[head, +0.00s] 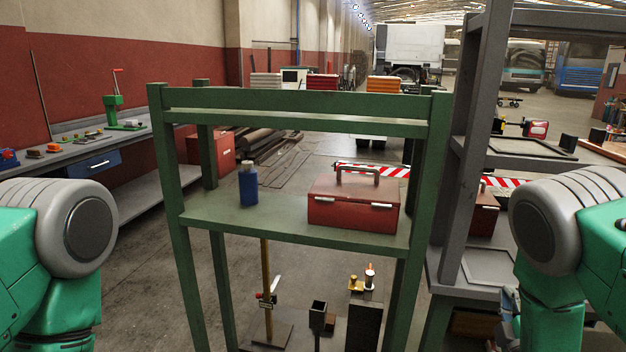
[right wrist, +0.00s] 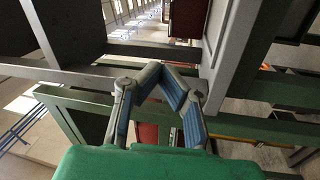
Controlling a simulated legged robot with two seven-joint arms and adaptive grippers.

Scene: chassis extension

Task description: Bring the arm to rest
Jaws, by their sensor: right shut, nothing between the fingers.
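My right gripper (right wrist: 172,82) shows in the right wrist view with its blue-padded fingers drawn together, shut and empty. In the head view only a small part of it (head: 509,318) shows low at the right, under my green right arm and beside the grey rack. My left arm's grey and green links stand at the left edge of the head view; the left gripper is out of view. A green shelf frame (head: 300,100) stands in front of me. It carries a blue bottle (head: 248,185) and a closed red toolbox (head: 352,203).
A grey rack (head: 468,150) stands at the right, close to my right arm. Green and grey beams also surround the gripper in the wrist view. A workbench (head: 60,158) with small tools runs along the left wall. Open floor (head: 135,255) lies between the bench and the green shelf.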

